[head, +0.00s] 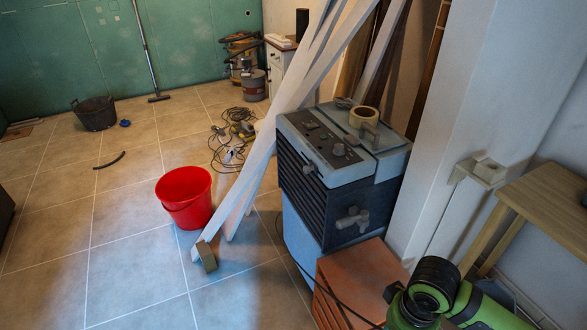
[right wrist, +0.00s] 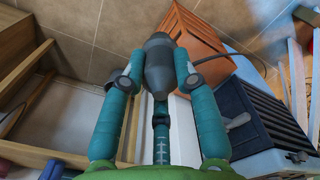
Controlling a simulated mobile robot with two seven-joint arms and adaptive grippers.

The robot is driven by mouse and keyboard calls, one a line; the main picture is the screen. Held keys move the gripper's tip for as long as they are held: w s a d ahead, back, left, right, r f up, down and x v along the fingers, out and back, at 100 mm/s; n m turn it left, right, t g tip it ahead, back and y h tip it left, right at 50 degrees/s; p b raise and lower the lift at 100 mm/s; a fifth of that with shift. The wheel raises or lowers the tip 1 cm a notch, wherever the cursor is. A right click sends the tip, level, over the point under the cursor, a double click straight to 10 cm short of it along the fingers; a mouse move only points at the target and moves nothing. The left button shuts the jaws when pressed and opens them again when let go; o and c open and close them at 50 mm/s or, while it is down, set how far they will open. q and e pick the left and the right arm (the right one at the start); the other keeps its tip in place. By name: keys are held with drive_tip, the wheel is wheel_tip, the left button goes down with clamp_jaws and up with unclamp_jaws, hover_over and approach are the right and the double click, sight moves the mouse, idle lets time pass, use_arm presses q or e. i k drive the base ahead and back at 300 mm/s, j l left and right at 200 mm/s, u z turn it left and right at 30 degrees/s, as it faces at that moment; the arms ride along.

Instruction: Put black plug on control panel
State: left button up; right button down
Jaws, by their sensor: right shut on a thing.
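The control panel (head: 318,140) is the grey top face of a dark blue, ribbed machine, with small knobs and switches on it. A roll of tape (head: 363,117) sits on the machine's top behind the panel. In the right wrist view, my right gripper (right wrist: 156,72) is shut on a dark grey to black plug (right wrist: 158,62) with a rounded, tapering body. The ribbed machine (right wrist: 250,125) shows to the right of the gripper, apart from the plug. In the head view my green right arm is at the lower right; its fingers are not seen there. My left gripper is not in view.
An orange box (head: 350,285) stands in front of the machine, with a cable over it. White planks (head: 270,130) lean against the machine's left side. A red bucket (head: 184,196) stands further left. A wooden table (head: 550,195) is at the right.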

sight(299, 116)
drive_tip(key=i+j, duration=0.25)
drive_tip(key=j, duration=0.15)
drive_tip(key=i+j+z, duration=0.1)
drive_tip(key=i+j, duration=0.4)
drive_tip(key=j, duration=0.3)
drive_tip(key=i+j+z, duration=0.1)
drive_tip(key=i+j, duration=0.15)
drive_tip(key=j, duration=0.15)
